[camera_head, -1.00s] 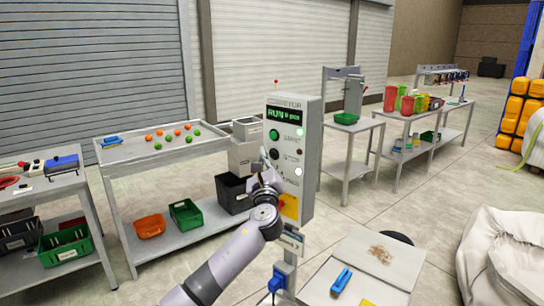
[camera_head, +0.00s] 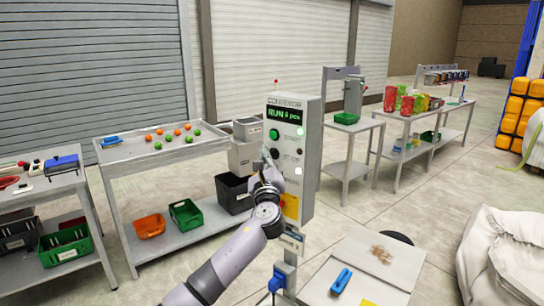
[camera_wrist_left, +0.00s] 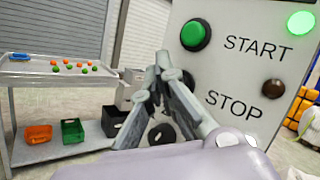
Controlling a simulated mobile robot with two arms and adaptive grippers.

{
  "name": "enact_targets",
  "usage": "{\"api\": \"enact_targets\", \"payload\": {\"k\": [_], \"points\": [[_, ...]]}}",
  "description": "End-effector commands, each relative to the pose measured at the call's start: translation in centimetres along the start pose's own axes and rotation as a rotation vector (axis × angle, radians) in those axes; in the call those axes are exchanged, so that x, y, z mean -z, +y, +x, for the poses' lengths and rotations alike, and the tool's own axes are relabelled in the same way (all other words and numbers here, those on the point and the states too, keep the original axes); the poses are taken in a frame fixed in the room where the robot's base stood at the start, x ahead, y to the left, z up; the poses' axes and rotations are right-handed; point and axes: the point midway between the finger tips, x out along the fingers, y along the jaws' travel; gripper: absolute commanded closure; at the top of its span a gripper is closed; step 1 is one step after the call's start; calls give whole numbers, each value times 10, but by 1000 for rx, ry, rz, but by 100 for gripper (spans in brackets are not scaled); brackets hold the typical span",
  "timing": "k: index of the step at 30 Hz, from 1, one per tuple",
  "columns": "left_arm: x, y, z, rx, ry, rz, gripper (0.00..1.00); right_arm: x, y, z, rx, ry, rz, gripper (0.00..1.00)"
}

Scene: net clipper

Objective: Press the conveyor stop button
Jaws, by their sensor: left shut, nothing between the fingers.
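The conveyor control box (camera_head: 308,165) stands upright on a post, its display (camera_head: 286,115) reading RUN. Its green START button (camera_head: 274,134) also shows in the left wrist view (camera_wrist_left: 195,35). The dark STOP button (camera_head: 274,153) sits below START. In the left wrist view it is mostly hidden behind my fingers, with a dark edge (camera_wrist_left: 188,77) showing beside the STOP label (camera_wrist_left: 233,105). My left gripper (camera_head: 266,153) is shut and empty, with its fingertips (camera_wrist_left: 161,60) in front of the panel near STOP. I cannot tell whether they touch it. My right gripper is not in view.
A green lamp (camera_wrist_left: 302,22) is lit on the panel; a brown lamp (camera_wrist_left: 272,88) below it looks unlit. A yellow label (camera_head: 290,206) is low on the box. A table with colored balls (camera_head: 120,160) stands behind left. A white sack (camera_head: 510,250) lies at right.

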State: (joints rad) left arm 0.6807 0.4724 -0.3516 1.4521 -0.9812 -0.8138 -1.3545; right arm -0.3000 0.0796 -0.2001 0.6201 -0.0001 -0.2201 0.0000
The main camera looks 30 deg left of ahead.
Motion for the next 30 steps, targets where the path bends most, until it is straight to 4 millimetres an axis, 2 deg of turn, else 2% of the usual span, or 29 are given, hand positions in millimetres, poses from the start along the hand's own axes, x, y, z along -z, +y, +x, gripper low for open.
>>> {"api": "enact_targets", "payload": {"k": [30], "points": [[5,-5,6,1,0,-1,100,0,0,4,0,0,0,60]]}}
